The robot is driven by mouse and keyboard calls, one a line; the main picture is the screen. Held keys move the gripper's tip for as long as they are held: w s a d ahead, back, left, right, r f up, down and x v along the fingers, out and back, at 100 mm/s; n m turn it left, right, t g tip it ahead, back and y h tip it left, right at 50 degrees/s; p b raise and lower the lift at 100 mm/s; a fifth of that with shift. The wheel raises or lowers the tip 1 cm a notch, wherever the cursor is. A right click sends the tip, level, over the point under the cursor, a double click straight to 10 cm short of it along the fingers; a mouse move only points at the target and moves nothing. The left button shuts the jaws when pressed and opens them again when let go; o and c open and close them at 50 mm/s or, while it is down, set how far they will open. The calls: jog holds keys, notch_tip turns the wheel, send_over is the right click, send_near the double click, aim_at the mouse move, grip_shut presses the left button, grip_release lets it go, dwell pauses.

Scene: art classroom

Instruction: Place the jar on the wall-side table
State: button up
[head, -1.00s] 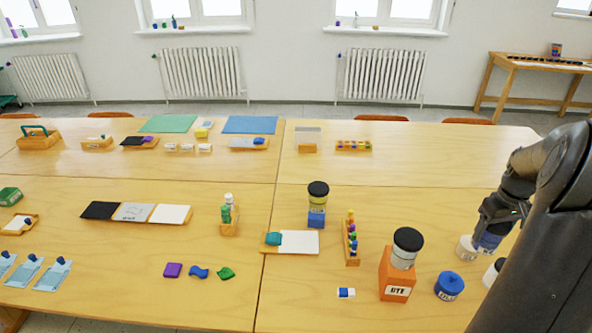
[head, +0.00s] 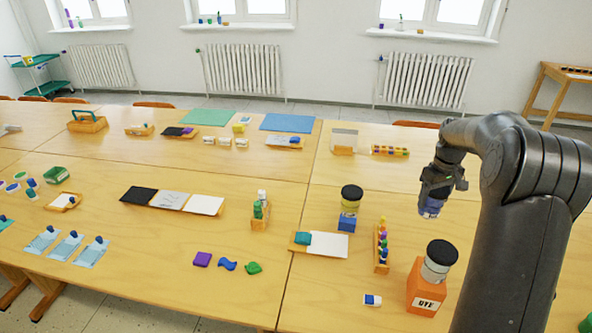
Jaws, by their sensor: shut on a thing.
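My gripper (head: 437,188) is shut on a small blue-violet jar (head: 432,207). It holds the jar above the right part of the near work table. The jar's upper part is hidden by the fingers. A wooden table (head: 547,72) stands by the wall at the upper right, cut off by the picture's right edge, with a dark row of things on its top. The held jar is well to the left of that table and nearer to me.
The big joined work tables (head: 330,270) fill the foreground. An orange box (head: 425,290) with a black-lidded jar (head: 440,258) stands near my arm. A blue box (head: 348,220) bears another black-lidded jar (head: 351,197). Radiators (head: 425,80) line the wall, with floor between.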

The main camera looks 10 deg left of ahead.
jog(key=w+a+n, duration=0.2)
jog(key=a, duration=1.4)
jog(key=w+a+n, duration=0.2)
jog(key=w+a, duration=0.1)
jog(key=a, duration=1.3)
jog(key=s+a+n, duration=0.1)
jog(key=s+a, duration=0.3)
jog(key=a, duration=0.6)
jog(key=s+a+n, duration=0.1)
jog(key=s+a, duration=0.3)
jog(key=a, duration=0.7)
jog(key=s+a+n, duration=0.1)
jog(key=s+a, duration=0.3)
jog(key=a, duration=0.6)
jog(key=shift+s+a+f, duration=0.5)
jog(key=shift+a+f, duration=1.35)
jog(key=shift+f, duration=0.9)
jog(key=shift+s+a+f, duration=0.55)
jog(key=shift+a+f, duration=1.3)
jog(key=shift+f, duration=0.95)
jog(key=shift+s+a+f, duration=0.5)
jog(key=shift+a+f, duration=1.35)
jog(key=shift+f, duration=0.9)
jog(key=shift+f, duration=0.1)
